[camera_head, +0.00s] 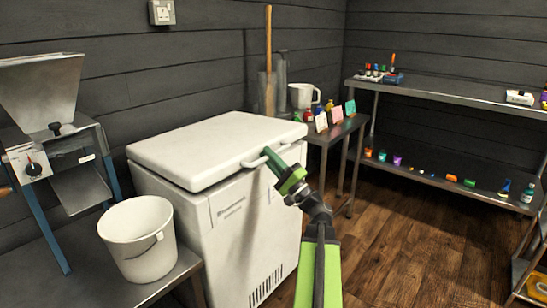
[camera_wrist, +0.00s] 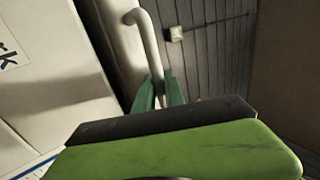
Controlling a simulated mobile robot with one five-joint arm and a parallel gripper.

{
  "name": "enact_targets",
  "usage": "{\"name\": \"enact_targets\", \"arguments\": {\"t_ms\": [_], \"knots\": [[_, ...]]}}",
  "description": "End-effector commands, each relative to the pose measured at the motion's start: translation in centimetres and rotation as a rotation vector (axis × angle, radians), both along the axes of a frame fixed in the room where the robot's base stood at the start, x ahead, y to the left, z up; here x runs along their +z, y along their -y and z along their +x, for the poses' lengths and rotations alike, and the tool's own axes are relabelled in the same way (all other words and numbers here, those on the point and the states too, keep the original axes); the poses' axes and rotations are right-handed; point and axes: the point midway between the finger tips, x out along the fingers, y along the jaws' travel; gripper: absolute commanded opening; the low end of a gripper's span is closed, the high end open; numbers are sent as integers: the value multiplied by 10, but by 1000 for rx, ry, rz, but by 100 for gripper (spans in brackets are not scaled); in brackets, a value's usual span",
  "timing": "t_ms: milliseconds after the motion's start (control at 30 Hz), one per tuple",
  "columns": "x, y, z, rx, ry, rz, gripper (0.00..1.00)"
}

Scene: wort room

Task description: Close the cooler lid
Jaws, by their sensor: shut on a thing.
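The cooler (camera_head: 235,235) is a white chest with a front vent, standing against the dark plank wall. Its white lid (camera_head: 205,145) lies about level over the body. A thin dark line runs under its front edge, and I cannot tell whether a small gap is left. A white bar handle (camera_head: 252,161) sticks out from the lid's front; it also shows in the wrist view (camera_wrist: 149,42). My green gripper (camera_head: 274,163) is shut on the handle near its right end. In the wrist view my fingers (camera_wrist: 160,95) close around the lower part of the bar.
A white bucket (camera_head: 140,250) stands on a metal bench left of the cooler, by a hopper mill (camera_head: 40,90). A small table (camera_head: 335,133) with bottles, cards and a jug stands right of it. Metal shelves (camera_head: 440,90) line the right wall. The wooden floor (camera_head: 400,240) at right is clear.

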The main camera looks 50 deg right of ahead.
Motion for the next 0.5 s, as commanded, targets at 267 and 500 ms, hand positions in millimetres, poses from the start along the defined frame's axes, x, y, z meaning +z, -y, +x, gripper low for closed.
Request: {"name": "enact_targets", "arguments": {"t_ms": [267,500], "knots": [[-31,1,0,3,-6,-8,0],[-33,5,-3,-4,-8,-7,0]]}}
